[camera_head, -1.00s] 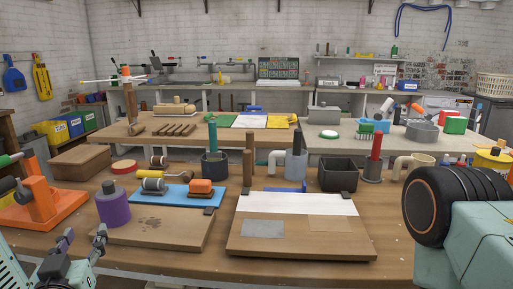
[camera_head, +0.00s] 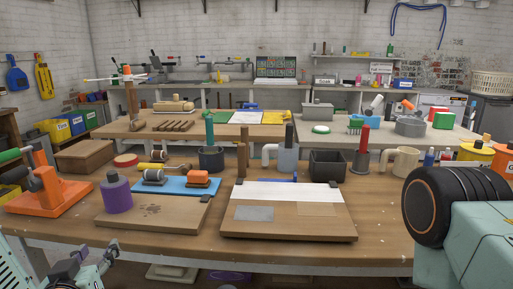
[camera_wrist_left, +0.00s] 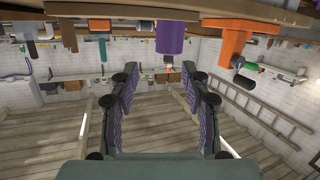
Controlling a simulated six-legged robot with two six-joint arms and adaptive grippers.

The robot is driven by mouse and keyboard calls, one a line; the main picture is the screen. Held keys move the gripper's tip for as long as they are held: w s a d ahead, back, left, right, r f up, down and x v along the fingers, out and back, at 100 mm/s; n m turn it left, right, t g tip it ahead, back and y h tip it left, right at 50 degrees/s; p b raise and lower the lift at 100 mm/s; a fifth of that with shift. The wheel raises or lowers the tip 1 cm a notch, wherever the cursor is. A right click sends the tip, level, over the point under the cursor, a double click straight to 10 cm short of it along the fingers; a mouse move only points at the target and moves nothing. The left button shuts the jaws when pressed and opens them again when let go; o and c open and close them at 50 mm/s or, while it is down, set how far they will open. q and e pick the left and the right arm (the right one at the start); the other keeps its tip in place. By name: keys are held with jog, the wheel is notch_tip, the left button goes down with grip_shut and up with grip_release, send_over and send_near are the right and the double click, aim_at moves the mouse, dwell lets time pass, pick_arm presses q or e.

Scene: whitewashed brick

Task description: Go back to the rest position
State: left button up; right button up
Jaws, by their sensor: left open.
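My left gripper (camera_head: 88,262) is at the lower left of the head view, low in front of the workbench (camera_head: 300,255). The left wrist view shows its two padded fingers (camera_wrist_left: 168,100) spread apart with nothing between them. That view looks upside down, with the bench items along its top. At the right of the head view a dark ribbed joint and pale green link of my right arm show. My right gripper is out of view.
The purple cylinder (camera_head: 117,194) stands on a wooden board (camera_head: 150,219) near the left gripper. An orange stand (camera_head: 47,192) is at the bench's left. Another board (camera_head: 290,224) lies in the middle. A black bin (camera_head: 327,169) stands behind. Bare bench shows at the right front.

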pick_arm(q)
jog(key=s+d+f+m+g+h, duration=0.1)
jog(key=s+d+f+g+h, duration=0.2)
jog(key=f, duration=0.5)
jog(key=s+d+f+g, duration=0.2)
jog(key=s+f+g, duration=0.25)
jog(key=f, duration=0.35)
jog(key=s+d+f+m+g, duration=0.1)
jog(key=s+f+g, duration=0.3)
jog(key=s, duration=0.6)
jog(key=s+d+f+m+g, duration=0.1)
jog(key=s+d+f+g, duration=0.1)
jog(key=s+f, duration=0.6)
jog(key=s+g, duration=0.1)
jog(key=s, duration=0.1)
jog(key=shift+s+d+f+g+h, duration=0.15)
jog(key=shift+s+f+g+h, duration=0.15)
jog(key=shift+f+g+h, duration=0.1)
